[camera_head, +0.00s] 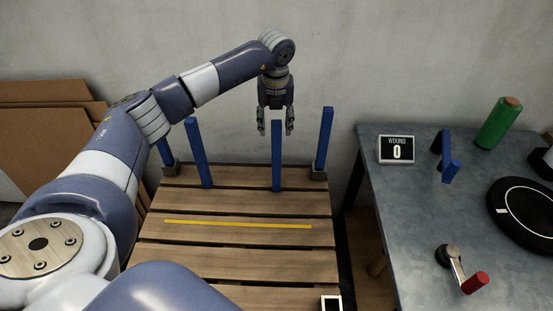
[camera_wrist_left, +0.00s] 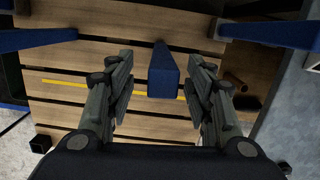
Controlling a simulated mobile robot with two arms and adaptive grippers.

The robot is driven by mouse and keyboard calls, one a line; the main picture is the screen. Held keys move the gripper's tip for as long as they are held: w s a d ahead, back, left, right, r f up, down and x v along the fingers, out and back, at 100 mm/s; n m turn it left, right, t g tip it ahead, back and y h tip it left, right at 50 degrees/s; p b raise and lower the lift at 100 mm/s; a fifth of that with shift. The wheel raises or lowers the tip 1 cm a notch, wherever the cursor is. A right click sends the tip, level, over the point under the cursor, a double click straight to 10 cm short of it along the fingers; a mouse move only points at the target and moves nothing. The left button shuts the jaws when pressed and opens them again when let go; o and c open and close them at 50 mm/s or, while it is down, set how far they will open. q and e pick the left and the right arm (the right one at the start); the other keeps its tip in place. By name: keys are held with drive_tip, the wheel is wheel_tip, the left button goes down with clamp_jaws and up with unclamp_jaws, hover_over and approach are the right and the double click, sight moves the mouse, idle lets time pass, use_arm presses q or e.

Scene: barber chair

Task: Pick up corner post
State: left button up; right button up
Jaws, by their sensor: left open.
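Several blue corner posts stand upright at the wooden pallet (camera_head: 230,235). One post (camera_head: 277,165) stands in the middle of the pallet's far part, another (camera_head: 199,155) leans slightly to its left, and others stand at the back right corner (camera_head: 324,140) and back left corner (camera_head: 166,152). My left gripper (camera_head: 276,131) is open, pointing down over the middle post. In the left wrist view the post (camera_wrist_left: 163,75) shows between the two open fingers (camera_wrist_left: 163,82), with a gap on each side. My right gripper is not in view.
A grey table (camera_head: 410,220) at the right holds a counter sign (camera_head: 396,150) reading 0, a green roll (camera_head: 499,123), a black turntable (camera_head: 525,210) and a red-handled crank (camera_head: 462,270). A yellow strip (camera_head: 238,225) lies across the pallet. Cardboard (camera_head: 45,130) leans at left.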

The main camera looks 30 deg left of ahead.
sight(276, 135)
use_arm(q)
drive_tip(key=f, duration=0.3)
drive_tip(key=f+p, duration=0.1)
drive_tip(key=shift+w+f, duration=0.25)
drive_tip(key=shift+f, duration=0.05)
drive_tip(key=shift+w+f, duration=0.1)
drive_tip(key=shift+f, duration=0.2)
drive_tip(key=shift+c, duration=0.8)
drive_tip(key=c, duration=0.9)
drive_tip(key=shift+r, duration=0.1)
clamp_jaws()
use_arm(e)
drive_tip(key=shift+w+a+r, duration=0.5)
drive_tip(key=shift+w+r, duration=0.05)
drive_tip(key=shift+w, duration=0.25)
